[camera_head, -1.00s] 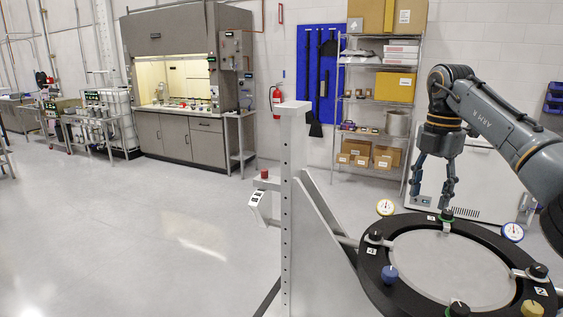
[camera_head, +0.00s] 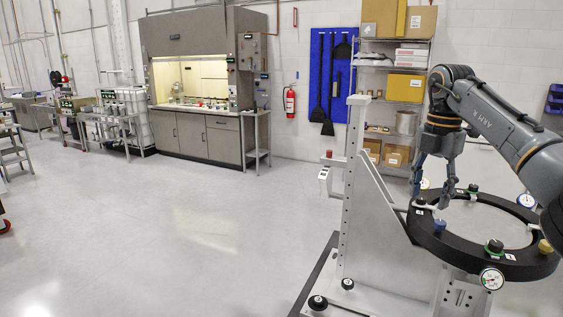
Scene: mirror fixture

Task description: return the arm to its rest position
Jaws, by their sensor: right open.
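My right gripper (camera_head: 433,201) hangs from the grey right arm (camera_head: 500,122) at the right of the head view. Its two fingers point down and stand apart, with nothing seen between them. In the picture the fingertips overlap the far left part of the black ring (camera_head: 462,256) of the mirror fixture. I cannot tell whether they touch it or how far above it they are. A dark clamp knob (camera_head: 421,202) shows close by the left fingertip. My left gripper is not in view.
The fixture's white upright post (camera_head: 351,190) and slanted plate (camera_head: 382,225) stand left of the ring. The ring carries clamps, a blue knob (camera_head: 439,227) and a dial gauge (camera_head: 492,278). A shelf (camera_head: 378,130) stands behind the arm. The floor (camera_head: 190,225) left of the fixture is clear.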

